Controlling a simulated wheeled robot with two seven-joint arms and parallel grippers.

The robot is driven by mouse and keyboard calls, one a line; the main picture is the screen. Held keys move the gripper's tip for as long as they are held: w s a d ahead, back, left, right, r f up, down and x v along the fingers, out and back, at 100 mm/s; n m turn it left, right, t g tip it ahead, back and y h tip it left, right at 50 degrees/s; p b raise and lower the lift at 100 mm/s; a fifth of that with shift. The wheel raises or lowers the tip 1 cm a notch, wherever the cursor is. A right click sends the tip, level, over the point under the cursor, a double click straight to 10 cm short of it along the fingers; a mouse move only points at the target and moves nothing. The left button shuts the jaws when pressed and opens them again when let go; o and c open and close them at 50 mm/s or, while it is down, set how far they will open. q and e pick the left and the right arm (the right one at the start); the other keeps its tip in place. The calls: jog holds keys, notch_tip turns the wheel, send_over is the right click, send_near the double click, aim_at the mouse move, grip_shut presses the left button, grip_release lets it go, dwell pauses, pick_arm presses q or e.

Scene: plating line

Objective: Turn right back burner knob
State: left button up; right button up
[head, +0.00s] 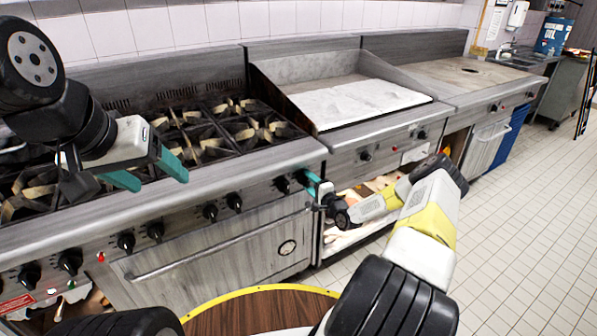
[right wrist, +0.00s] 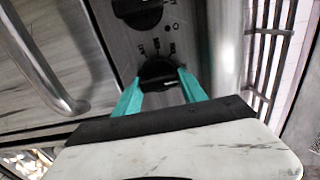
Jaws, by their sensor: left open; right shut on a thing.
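The stove (head: 230,185) has a row of black knobs along its front panel. My right gripper (head: 312,182) is at the right end of that row, at the rightmost knob (head: 301,177). In the right wrist view the green fingers of my right gripper (right wrist: 160,82) are shut on this black knob (right wrist: 158,72), one finger on each side. The fingers hide part of the knob. Its neighbouring knob (head: 282,185) is just to the left and free. My left gripper (head: 160,177) is open and empty above the left part of the burners.
Black burner grates (head: 215,128) cover the stove top. An oven door handle (head: 215,248) runs below the panel, close to my right gripper in the right wrist view (right wrist: 40,65). A griddle (head: 355,103) stands to the right. The tiled floor (head: 520,220) at the right is clear.

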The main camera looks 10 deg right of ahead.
jog(key=shift+f, duration=0.1)
dwell(0.3)
jog(key=o, duration=1.3)
jog(key=shift+d, duration=0.1)
jog(key=v, duration=0.7)
jog(key=shift+s+d, duration=0.1)
jog(key=shift+s, duration=0.3)
